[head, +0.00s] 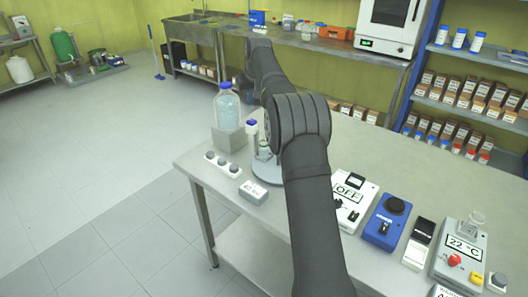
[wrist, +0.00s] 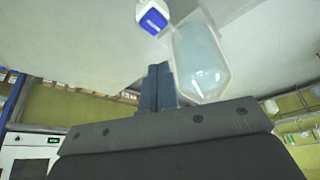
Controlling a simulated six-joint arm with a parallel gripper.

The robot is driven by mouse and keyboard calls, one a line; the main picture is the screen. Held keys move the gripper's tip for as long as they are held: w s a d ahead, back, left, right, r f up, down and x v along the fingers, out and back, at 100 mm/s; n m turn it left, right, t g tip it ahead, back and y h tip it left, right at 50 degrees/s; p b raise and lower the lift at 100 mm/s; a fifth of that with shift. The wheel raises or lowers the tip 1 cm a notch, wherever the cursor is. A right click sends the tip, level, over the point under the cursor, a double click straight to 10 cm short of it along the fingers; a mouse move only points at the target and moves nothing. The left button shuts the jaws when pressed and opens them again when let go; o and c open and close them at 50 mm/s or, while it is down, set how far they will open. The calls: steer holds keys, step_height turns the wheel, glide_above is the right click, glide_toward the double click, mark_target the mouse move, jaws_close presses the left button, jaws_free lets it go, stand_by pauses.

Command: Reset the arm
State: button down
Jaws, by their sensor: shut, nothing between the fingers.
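My arm reaches over the metal table (head: 215,165) in the head view, its dark links raised in the middle of the picture. My gripper (wrist: 158,72) shows in the wrist view with its two blue-grey fingers together and nothing between them. In the head view the gripper's tips are hidden behind the arm. In the wrist view, a clear bottle (wrist: 200,65) and a blue-capped container (wrist: 152,18) appear beyond the fingers, and I cannot tell the gap to them.
A large blue-capped bottle (head: 227,105) stands in a grey holder (head: 229,138) on the table. A label block (head: 253,192), a device marked OFF (head: 350,203), a blue device (head: 387,220) and a 22 °C device (head: 460,252) line the near side. Open floor lies left.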

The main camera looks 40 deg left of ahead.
mark_target(251, 119)
steer(key=shift+f, duration=3.25)
